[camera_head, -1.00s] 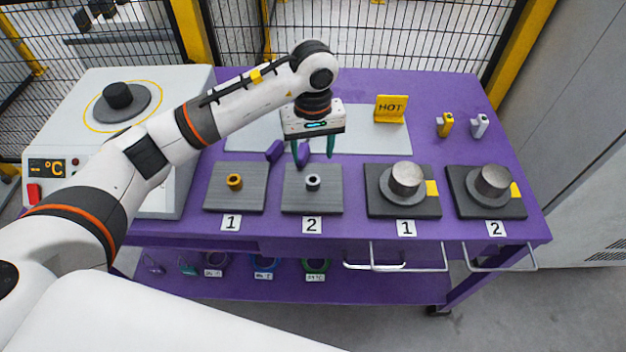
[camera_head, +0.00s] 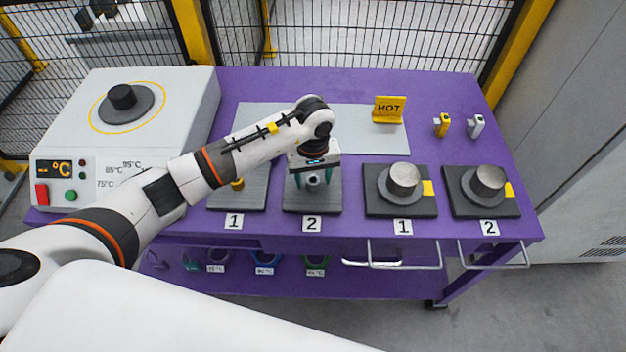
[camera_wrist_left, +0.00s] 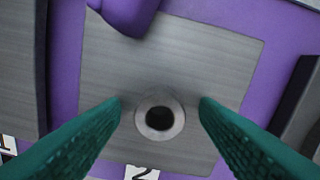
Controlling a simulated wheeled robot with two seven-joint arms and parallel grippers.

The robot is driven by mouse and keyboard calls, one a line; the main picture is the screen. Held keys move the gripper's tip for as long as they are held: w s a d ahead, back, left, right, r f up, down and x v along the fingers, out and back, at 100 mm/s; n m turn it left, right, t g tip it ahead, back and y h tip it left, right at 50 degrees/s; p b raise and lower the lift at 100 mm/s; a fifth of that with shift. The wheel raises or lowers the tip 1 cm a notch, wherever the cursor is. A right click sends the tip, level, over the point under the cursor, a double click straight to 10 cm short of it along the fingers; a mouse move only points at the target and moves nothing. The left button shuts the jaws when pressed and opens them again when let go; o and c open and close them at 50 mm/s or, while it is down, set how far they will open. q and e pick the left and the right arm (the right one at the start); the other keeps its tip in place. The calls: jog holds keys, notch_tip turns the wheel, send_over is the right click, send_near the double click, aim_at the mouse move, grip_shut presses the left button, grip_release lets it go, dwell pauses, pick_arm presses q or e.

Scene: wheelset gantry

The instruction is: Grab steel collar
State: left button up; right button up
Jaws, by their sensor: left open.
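The steel collar (camera_head: 313,181) is a small grey ring on the grey plate (camera_head: 313,205) above label 2. In the left wrist view the collar (camera_wrist_left: 160,116) lies between the fingertips, with a dark hole in its middle. My left gripper (camera_head: 314,180) has green fingers, reaches down over the plate and is open. In the left wrist view one finger of my left gripper (camera_wrist_left: 161,108) is on each side of the collar, with a gap to it. A brass collar (camera_head: 238,184) sits on the plate above the left label 1, partly hidden by my arm. My right gripper is not in view.
Two dark fixtures with steel cylinders (camera_head: 403,179) (camera_head: 488,181) stand to the right. A heater (camera_head: 125,104) is at the left. Part of a purple object (camera_wrist_left: 125,14) shows near the plate's edge in the wrist view.

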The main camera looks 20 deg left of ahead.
pick_arm(q)
jog(key=c, duration=1.1)
jog(key=shift+r, duration=0.1)
